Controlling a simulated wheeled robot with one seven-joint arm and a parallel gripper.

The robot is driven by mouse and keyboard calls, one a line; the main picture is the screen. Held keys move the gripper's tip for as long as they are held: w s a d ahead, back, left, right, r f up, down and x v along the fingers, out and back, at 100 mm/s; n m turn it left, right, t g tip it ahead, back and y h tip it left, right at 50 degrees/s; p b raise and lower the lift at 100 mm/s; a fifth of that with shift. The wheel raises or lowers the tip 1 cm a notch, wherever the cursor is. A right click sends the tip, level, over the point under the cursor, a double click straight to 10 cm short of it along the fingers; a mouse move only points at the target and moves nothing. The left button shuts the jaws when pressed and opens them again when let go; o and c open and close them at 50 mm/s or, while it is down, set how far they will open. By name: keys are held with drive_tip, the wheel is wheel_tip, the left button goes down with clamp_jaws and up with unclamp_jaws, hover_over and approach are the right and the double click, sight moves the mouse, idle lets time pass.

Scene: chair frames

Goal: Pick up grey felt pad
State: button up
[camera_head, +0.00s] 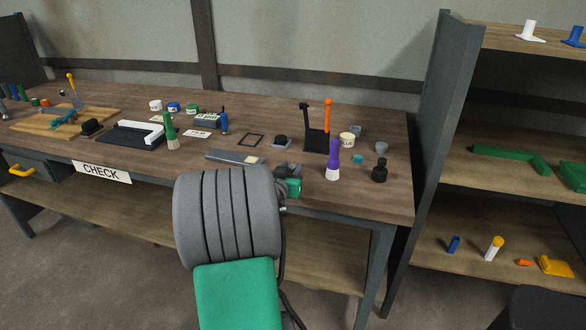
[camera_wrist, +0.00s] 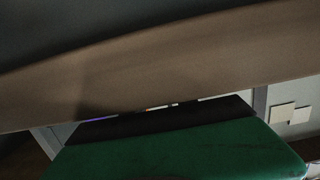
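I cannot pick out the grey felt pad for certain. A flat grey strip (camera_head: 228,156) lies near the table's front edge, with a small cream piece (camera_head: 251,159) at its right end. A small dark block on a grey base (camera_head: 281,141) sits behind it to the right. My gripper (camera_head: 287,170) is over the front edge of the table, just right of the strip, partly hidden behind my own grey and green arm. Its fingers are too small to read there. The wrist view is dark and shows no clear fingertips and no pad.
On the wooden table (camera_head: 392,195), a purple-handled tool (camera_head: 333,160) and a black knobbed piece (camera_head: 379,170) stand to the right. A green-handled tool (camera_head: 171,131) stands left of the strip. A black holder (camera_head: 316,138) stands behind. A shelf unit (camera_head: 425,120) rises at right.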

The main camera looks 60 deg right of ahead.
clamp_jaws()
idle(0.3)
